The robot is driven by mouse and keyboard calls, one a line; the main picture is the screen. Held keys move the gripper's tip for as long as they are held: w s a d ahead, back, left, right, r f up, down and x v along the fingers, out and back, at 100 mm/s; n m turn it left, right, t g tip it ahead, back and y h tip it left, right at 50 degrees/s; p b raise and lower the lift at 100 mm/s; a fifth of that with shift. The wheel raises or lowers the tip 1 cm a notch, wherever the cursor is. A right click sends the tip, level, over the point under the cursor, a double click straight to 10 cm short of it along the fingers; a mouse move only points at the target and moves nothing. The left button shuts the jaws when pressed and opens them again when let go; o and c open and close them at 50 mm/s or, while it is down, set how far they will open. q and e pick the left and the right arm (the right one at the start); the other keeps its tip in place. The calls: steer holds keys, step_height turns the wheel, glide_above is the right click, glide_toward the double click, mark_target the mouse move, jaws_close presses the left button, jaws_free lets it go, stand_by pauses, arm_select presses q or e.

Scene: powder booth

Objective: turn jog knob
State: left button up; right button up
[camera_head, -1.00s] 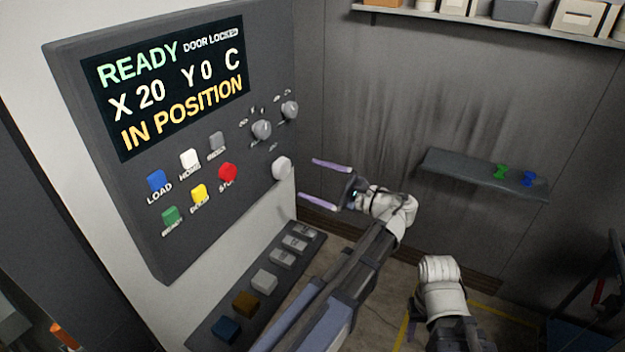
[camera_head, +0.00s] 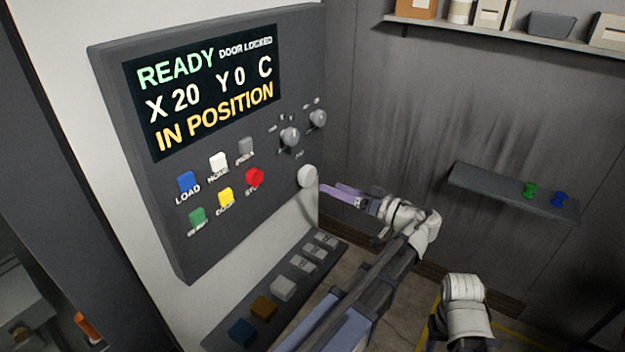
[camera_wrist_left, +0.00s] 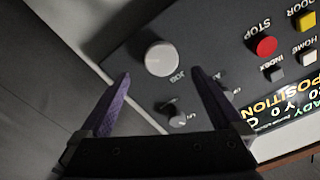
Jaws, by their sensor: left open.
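The jog knob (camera_head: 307,176) is a round pale knob near the lower right edge of the dark control panel (camera_head: 185,255). In the left wrist view the knob (camera_wrist_left: 160,59) sits beside the label JOG, ahead of and roughly between my fingertips. My left gripper (camera_head: 328,189) is open and just right of the knob in the head view. Its two purple fingers (camera_wrist_left: 167,76) show apart in the left wrist view, with nothing held. Whether a fingertip touches the knob I cannot tell. Part of my right arm shows at the lower right; its gripper is out of view.
Two grey knobs (camera_head: 290,137) sit above the jog knob. The red stop button (camera_head: 255,178) and other coloured buttons are to its left. The display (camera_head: 205,90) reads READY and IN POSITION. A lower button strip (camera_head: 225,327) juts out below. A wall shelf (camera_head: 490,190) is at right.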

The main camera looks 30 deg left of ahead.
mark_target(311, 179)
arm_select(q)
steer(key=shift+w+a+n, duration=0.15)
steer(key=shift+a+n, duration=1.05)
steer(key=shift+a, duration=0.8)
steer(key=shift+w+a+n, duration=0.15)
steer(key=shift+a+n, duration=1.05)
steer(key=shift+a, duration=0.75)
steer(key=shift+c, duration=0.2)
steer(key=c, duration=1.3)
steer(key=shift+m, duration=0.3)
